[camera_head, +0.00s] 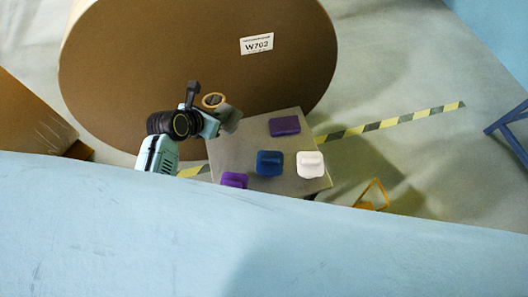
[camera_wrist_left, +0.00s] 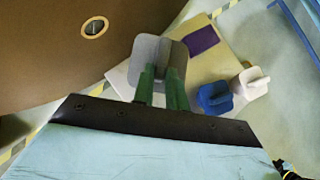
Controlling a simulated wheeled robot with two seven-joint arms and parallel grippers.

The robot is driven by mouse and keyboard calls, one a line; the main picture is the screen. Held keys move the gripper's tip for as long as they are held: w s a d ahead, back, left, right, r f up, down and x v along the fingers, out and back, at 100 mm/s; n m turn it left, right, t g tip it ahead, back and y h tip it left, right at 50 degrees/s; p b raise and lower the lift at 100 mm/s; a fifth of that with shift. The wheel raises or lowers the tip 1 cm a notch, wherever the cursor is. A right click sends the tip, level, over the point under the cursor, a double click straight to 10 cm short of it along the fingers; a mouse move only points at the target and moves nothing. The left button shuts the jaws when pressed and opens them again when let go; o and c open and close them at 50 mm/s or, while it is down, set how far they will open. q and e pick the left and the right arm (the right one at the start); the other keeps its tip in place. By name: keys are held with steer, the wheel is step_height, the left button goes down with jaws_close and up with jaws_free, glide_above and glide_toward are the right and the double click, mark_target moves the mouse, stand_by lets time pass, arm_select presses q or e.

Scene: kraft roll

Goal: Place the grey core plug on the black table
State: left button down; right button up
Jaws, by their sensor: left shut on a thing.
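My left gripper (camera_head: 226,118) is at the left edge of a small table, in front of the big brown roll. In the left wrist view its green fingers (camera_wrist_left: 161,88) are shut on the grey core plug (camera_wrist_left: 150,50), a rounded grey plate partly hidden by the fingers. The plug shows small in the head view (camera_head: 231,120). It appears held above the table's left part; I cannot tell whether it touches. The table top (camera_head: 226,153) looks grey-beige, not black; I see no clearly black table. My right gripper is not in view.
On the table are a flat purple square (camera_head: 285,126), a blue plug (camera_head: 269,163), a white plug (camera_head: 310,164) and a purple plug (camera_head: 234,180). The brown roll (camera_head: 150,60) has a round core opening (camera_wrist_left: 94,27). An orange frame (camera_head: 373,195) stands to the right.

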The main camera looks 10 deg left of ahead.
arm_select(q)
steer(key=shift+f, duration=0.3)
step_height(320, 180, down, 10)
steer(key=b, duration=0.3)
steer(key=shift+r, duration=0.2)
steer(key=c, duration=1.4)
jaws_free()
steer(key=p+v, duration=0.3)
steer(key=v, duration=0.9)
steer(key=shift+s, duration=0.15)
steer(key=shift+d, duration=0.1)
